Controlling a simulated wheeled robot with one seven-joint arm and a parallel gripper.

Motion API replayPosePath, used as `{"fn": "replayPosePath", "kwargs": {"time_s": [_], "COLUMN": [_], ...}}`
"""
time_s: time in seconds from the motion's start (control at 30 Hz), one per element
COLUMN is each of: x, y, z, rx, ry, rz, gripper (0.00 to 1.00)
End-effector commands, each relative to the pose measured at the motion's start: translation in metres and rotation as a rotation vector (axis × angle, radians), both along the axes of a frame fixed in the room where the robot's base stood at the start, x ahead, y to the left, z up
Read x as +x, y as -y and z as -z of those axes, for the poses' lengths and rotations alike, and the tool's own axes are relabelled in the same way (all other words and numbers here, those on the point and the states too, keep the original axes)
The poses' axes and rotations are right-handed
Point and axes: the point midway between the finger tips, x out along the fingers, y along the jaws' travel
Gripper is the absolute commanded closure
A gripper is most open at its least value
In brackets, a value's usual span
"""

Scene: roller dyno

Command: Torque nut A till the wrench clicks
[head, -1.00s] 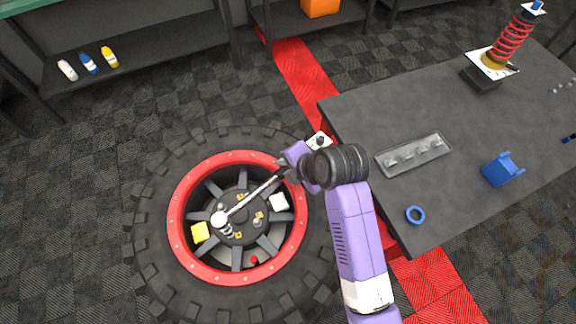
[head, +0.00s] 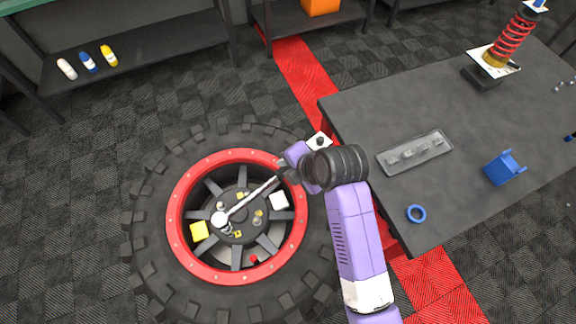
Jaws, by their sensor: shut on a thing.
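The wheel (head: 172,220) lies flat on the floor, a black tyre around a red rim with dark spokes. A long silver torque wrench (head: 252,198) reaches from my gripper (head: 284,174) down-left to the hub. Its round white head (head: 219,219) sits over the left side of the hub, apparently on a nut that it hides. My gripper is shut on the handle end of the wrench, above the right part of the rim. Several small yellow marks and another stud or nut (head: 257,221) show on the hub. I cannot read which nut is A.
A dark workbench (head: 450,105) stands at the right, with a grey tray (head: 415,153), a blue ring (head: 416,213), a blue holder (head: 504,168) and a red spring damper (head: 511,40). Several bottles (head: 88,62) stand on the shelf at upper left. Checkered floor left of the tyre is clear.

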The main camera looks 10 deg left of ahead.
Motion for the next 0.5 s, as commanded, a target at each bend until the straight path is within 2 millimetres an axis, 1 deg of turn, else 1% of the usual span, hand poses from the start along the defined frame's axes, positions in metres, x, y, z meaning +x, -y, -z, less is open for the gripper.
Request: {"fn": "replayPosePath", "kwargs": {"time_s": [0.5], "x": [0.0007], "y": [-0.0003], "z": [0.0057], "rx": [0.002], "ry": [0.003], "rz": [0.001], "gripper": [1.00]}}
